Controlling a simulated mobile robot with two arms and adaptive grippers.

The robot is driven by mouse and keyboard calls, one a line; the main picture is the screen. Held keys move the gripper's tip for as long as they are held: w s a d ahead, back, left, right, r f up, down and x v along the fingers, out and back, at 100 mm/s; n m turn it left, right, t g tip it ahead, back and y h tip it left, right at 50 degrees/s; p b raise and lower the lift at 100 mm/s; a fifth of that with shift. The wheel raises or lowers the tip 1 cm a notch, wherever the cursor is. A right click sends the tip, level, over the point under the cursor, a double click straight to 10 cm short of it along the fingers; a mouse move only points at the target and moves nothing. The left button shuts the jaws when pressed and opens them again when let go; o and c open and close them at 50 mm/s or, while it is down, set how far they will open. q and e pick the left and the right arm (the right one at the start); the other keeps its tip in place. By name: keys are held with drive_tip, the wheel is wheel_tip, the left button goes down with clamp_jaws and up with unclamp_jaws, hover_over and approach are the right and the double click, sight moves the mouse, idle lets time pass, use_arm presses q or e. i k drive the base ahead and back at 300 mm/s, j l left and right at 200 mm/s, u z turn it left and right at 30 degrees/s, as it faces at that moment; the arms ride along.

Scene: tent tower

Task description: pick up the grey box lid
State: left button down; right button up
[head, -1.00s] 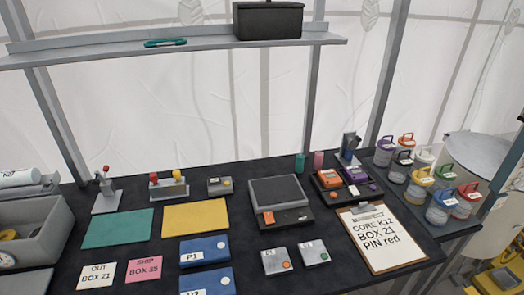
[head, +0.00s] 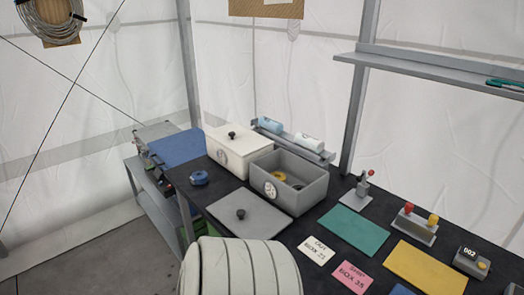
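The grey box lid (head: 258,217) lies flat on the dark table, with a black round knob on top. It lies just in front of the open grey box (head: 311,193), which has a round label on its front and a yellow ring and dark items inside. The lid's near edge is close to a pale ribbed form at the bottom of the view. Neither of my grippers shows in the head view.
A green mat (head: 354,231) and cards are at right. The pale ribbed form (head: 240,268) hides part of the table front; I cannot tell what it is.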

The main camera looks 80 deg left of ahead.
sight(248, 212)
drive_tip(key=u, duration=2.65)
